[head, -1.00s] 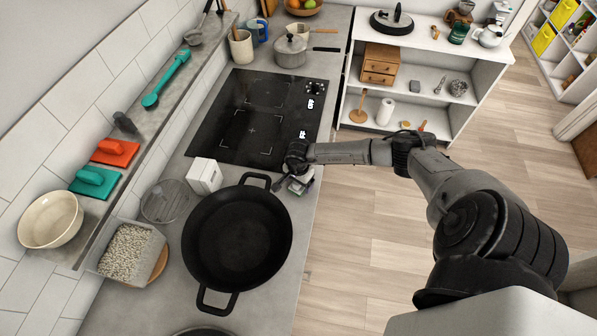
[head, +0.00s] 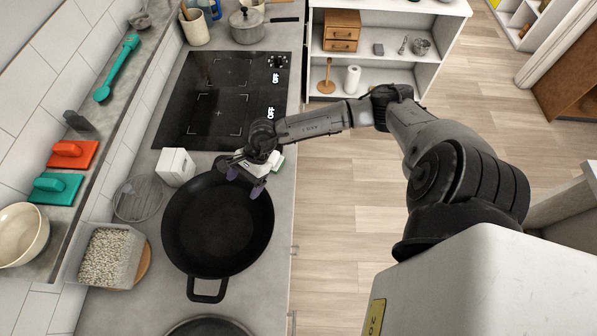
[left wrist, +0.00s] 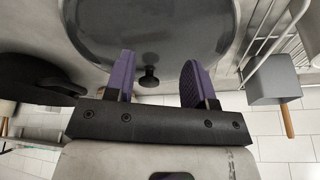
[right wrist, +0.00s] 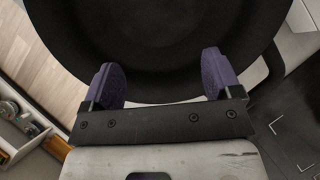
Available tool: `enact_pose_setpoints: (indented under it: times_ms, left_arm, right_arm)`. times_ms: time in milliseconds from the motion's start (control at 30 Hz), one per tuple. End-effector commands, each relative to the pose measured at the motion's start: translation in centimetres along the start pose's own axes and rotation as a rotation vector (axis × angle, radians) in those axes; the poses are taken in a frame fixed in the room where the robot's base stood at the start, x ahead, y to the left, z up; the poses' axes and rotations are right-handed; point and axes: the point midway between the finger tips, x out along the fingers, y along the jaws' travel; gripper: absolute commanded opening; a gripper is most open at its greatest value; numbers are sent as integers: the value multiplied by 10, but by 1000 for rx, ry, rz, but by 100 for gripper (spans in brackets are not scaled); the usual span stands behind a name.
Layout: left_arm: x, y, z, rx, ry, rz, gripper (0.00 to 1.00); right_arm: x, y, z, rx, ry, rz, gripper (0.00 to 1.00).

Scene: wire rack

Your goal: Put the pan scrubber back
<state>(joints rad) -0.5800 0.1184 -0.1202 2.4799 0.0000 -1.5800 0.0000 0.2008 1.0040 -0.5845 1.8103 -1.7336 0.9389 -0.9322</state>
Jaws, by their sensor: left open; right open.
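Two handled scrubbing pads, an orange one (head: 73,154) and a teal one (head: 55,188), rest on the wall ledge in the head view; I cannot tell which is the pan scrubber. A long teal brush-like tool (head: 117,68) lies farther along the ledge. My right gripper (head: 244,182) is open and empty above the far rim of the black pan (head: 213,232). The right wrist view shows its purple fingers (right wrist: 159,58) apart over the pan's dark interior. My left gripper (left wrist: 158,60) is open and empty, below a round grey lid-like object (left wrist: 150,25) with a black knob.
A white block (head: 175,166) stands beside the pan. A round wire rack (head: 138,198) and a box of pale pebbles (head: 106,256) lie between pan and ledge. The black cooktop (head: 222,100) is bare. A cream bowl (head: 22,235) sits at the ledge's near end.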

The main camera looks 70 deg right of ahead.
Motion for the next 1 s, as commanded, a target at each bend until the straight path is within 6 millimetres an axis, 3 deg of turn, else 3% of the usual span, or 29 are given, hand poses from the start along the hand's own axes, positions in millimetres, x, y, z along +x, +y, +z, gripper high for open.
enact_pose_setpoints:
  times_ms: [33, 100, 200, 300, 367, 467, 567, 667, 700, 833, 1000]
  left_arm:
    - [0, 0, 0, -1, 0, 0, 50]
    - [0, 0, 0, -1, 0, 0, 50]
    - [0, 0, 0, 0, 0, 0, 50]
    - [0, 0, 0, 0, 0, -1, 50]
    - [0, 0, 0, 1, 0, -1, 50]
    - [0, 0, 0, 1, 0, -1, 50]
    - [0, -1, 0, 2, 0, -2, 50]
    - [0, -1, 0, 3, -1, -3, 50]
    - [0, -1, 0, 3, -1, -3, 50]
    - [0, -1, 0, 3, -1, -3, 50]
    - [0, -1, 0, 3, -1, -3, 50]
  right_arm:
    - [16, 15, 40, 104, -191, -15, 84]
    - [21, 24, 89, 285, -445, -45, 84]
    - [11, 29, 141, 595, -777, -73, 84]
    - [-9, 25, 166, 957, -1068, -92, 84]
    - [-22, 21, 168, 1194, -1221, -102, 84]
    - [-34, 20, 151, 1618, -1428, -123, 84]
    - [-36, 29, 118, 2068, -1571, -160, 84]
    - [-27, 56, 82, 2524, -1631, -220, 84]
    - [-22, 70, 69, -2663, 1609, 249, 84]
    - [-5, 124, 40, -2431, 1165, 290, 84]
    - [7, 187, 27, -2210, 783, 346, 84]
